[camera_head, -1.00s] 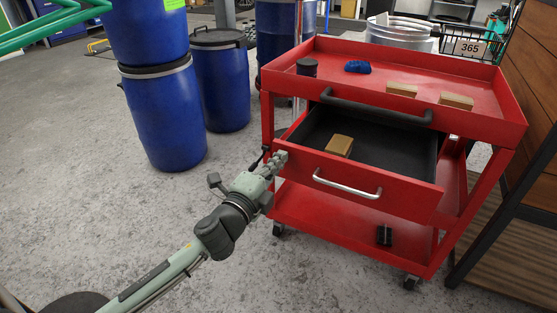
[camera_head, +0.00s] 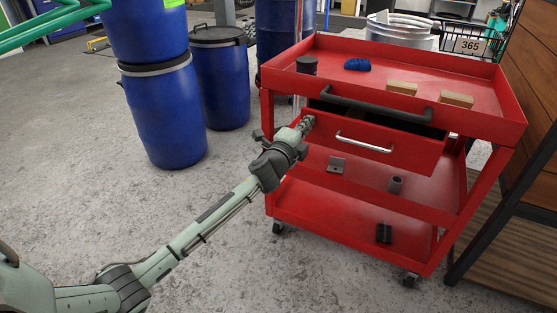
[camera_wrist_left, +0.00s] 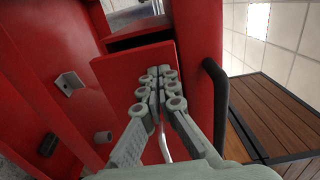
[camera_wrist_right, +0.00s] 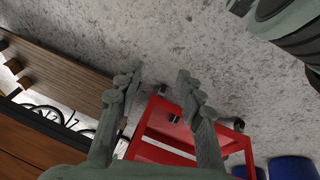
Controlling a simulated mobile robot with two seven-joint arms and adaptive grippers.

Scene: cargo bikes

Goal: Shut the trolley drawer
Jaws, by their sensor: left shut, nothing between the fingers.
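The red trolley (camera_head: 484,119) stands ahead with its drawer (camera_head: 366,143) still slightly out; a dark gap shows above the drawer front. The drawer has a silver bar handle (camera_head: 364,143). My left gripper (camera_head: 307,121) is shut and empty, its fingertips at the left part of the drawer front. In the left wrist view, the closed fingertips (camera_wrist_left: 159,74) are against or very near the red drawer front (camera_wrist_left: 128,85); exact contact is hard to tell. My right gripper (camera_wrist_right: 158,82) is open and empty over the floor, seen only in its wrist view, with the trolley beyond.
Small metal parts lie on the lower shelves. Blue barrels (camera_head: 165,112) stand left. A wooden bench (camera_head: 520,232) is close on the right.

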